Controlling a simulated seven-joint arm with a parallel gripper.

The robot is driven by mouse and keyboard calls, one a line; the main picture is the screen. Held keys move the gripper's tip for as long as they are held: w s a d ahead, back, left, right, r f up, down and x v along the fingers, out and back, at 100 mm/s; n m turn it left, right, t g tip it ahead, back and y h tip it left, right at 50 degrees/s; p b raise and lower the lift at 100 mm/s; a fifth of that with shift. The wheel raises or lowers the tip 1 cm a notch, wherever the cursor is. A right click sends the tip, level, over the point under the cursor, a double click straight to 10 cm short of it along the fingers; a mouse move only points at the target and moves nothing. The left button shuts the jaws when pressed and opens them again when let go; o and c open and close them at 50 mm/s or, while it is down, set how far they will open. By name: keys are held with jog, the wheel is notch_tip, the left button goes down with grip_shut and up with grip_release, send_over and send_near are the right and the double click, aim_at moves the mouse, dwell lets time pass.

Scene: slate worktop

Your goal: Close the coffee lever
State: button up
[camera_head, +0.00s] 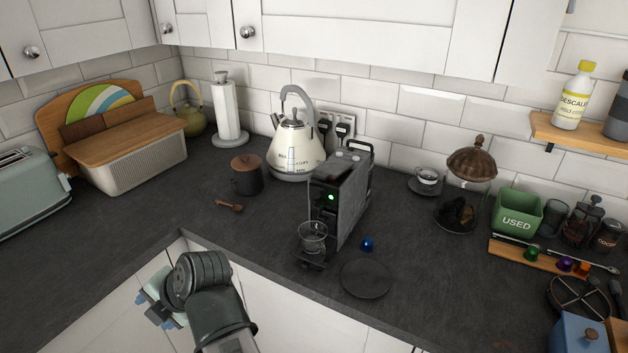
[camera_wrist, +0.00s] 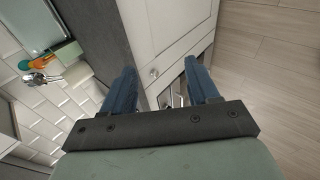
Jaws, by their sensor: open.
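The dark grey coffee machine (camera_head: 338,200) stands near the middle of the worktop, with a green light on its front. A dark loop-shaped handle (camera_head: 358,150), which looks like the lever, stands up at its top rear. A clear glass cup (camera_head: 312,236) sits on the drip tray under the spout. My gripper (camera_head: 155,308) is in front of the worktop's edge, left of and well apart from the machine. In the wrist view my gripper (camera_wrist: 162,84) shows two blue fingers spread apart with nothing between them. The machine is not in the wrist view.
A blue capsule (camera_head: 367,244) and a dark round plate (camera_head: 366,278) lie right of the machine. The cream kettle (camera_head: 296,148) stands behind it, and a lidded dark pot (camera_head: 246,178) and wooden spoon (camera_head: 229,206) lie left. The worktop left of the machine's front is clear.

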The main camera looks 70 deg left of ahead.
jog(key=w+f+t+y, duration=0.2)
jog(key=w+t, duration=0.3)
jog(key=m+t+y, duration=0.1)
jog(key=t+y, duration=0.5)
jog(key=t, duration=0.9)
send_near(318, 177)
jog(key=x, duration=0.8)
jog(key=shift+w+a, duration=0.25)
grip_shut()
